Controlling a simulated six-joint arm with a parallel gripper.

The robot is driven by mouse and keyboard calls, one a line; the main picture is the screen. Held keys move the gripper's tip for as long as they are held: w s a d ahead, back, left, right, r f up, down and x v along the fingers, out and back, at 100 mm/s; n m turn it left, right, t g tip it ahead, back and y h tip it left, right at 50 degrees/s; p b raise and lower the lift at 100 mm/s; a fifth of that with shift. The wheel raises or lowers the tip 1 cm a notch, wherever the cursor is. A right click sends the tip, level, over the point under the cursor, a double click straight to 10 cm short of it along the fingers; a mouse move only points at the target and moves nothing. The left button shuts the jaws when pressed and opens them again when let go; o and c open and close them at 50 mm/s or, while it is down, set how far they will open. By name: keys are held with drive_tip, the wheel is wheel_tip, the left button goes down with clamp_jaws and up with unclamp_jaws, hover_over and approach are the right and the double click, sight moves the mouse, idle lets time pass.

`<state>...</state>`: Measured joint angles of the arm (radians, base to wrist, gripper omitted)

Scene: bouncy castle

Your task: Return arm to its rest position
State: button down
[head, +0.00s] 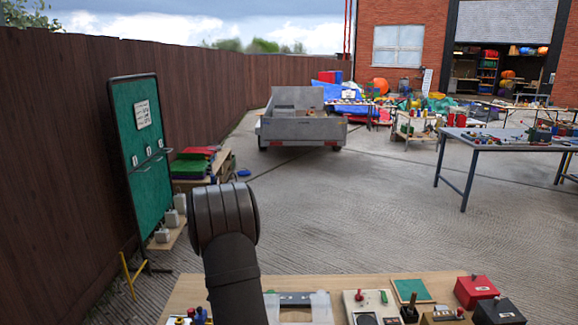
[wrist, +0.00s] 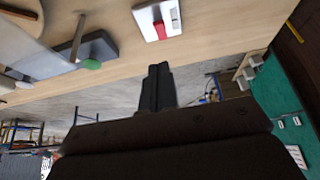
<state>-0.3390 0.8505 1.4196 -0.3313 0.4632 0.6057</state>
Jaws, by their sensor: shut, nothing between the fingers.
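My gripper (wrist: 158,72) shows in the wrist view as dark fingers closed together with nothing between them. It is apart from the wooden bench top (wrist: 215,38), which fills the upper part of that tilted view. In the head view my dark arm rises from the bottom, left of centre, over the wooden bench (head: 190,290); the gripper's fingertips are hidden there.
The bench holds a red box (head: 474,291), a dark box (head: 498,312), a green pad (head: 410,289) and a white switch panel (wrist: 158,18). A green board (head: 143,150) stands left by the fence. A trailer (head: 300,128) stands behind. Open paving lies between.

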drive_tip(key=x, duration=0.3)
drive_tip(key=shift+w+f, duration=0.15)
drive_tip(key=shift+f, duration=0.15)
drive_tip(key=shift+w+g, duration=0.1)
drive_tip(key=shift+g, duration=0.2)
drive_tip(key=w+r+v, duration=0.1)
drive_tip(key=w+v, duration=0.1)
drive_tip(key=v, duration=0.7)
drive_tip(key=f, duration=0.3)
drive_tip(key=w+f, duration=0.1)
drive_tip(key=f, duration=0.5)
drive_tip(key=shift+w+f, duration=0.15)
drive_tip(key=shift+f, duration=0.05)
drive_tip(key=shift+r, duration=0.35)
drive_tip(key=s+v, duration=0.1)
drive_tip(key=v, duration=0.9)
drive_tip(key=s+d+f+m+g+y, duration=0.1)
drive_tip(key=s+d+f+g+y, duration=0.1)
drive_tip(key=s+y, duration=0.4)
drive_tip(key=shift+s+d+f+m+g+y, duration=0.45)
drive_tip(key=shift+f+y, duration=0.75)
drive_tip(key=shift+y, duration=0.8)
